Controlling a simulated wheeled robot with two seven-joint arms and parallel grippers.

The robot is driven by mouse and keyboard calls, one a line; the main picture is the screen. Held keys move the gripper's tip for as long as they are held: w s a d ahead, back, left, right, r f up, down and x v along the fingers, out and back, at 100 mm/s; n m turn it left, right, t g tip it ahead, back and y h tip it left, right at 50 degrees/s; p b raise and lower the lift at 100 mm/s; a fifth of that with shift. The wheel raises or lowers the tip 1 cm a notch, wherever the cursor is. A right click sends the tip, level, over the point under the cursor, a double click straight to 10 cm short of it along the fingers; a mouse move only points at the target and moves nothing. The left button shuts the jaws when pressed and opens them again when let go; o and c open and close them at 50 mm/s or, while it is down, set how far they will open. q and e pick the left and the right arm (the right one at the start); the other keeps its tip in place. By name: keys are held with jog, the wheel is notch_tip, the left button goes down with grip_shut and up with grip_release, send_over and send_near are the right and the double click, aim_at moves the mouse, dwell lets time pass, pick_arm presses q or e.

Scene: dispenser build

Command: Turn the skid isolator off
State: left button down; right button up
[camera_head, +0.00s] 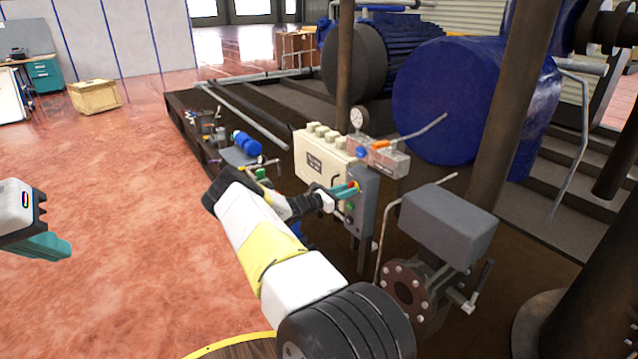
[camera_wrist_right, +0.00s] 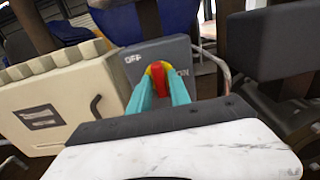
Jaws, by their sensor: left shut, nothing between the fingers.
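The skid isolator is a grey box (camera_head: 362,215) on a post, beside a cream box. Its rotary switch has a red handle (camera_wrist_right: 157,80) on a yellow ring, with OFF and ON lettering beside it in the right wrist view. My right gripper (camera_head: 352,189) reaches the switch. In the wrist view its teal fingers (camera_wrist_right: 158,88) lie on both sides of the red handle and appear closed on it. The handle's exact angle is partly hidden by the fingers. My left gripper (camera_head: 65,247) is shut and empty, over the floor at far left.
The cream box (camera_head: 322,160) stands just left of the isolator. A gauge (camera_head: 357,118) and valve block (camera_head: 380,158) are behind it. A grey actuator box (camera_head: 448,225) on a flanged valve is to the right. Open floor (camera_head: 130,190) lies left.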

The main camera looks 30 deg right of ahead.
jog(key=shift+o, duration=0.7)
jog(key=a, duration=0.7)
jog(key=shift+s+a, duration=0.35)
jog(key=shift+r, duration=0.1)
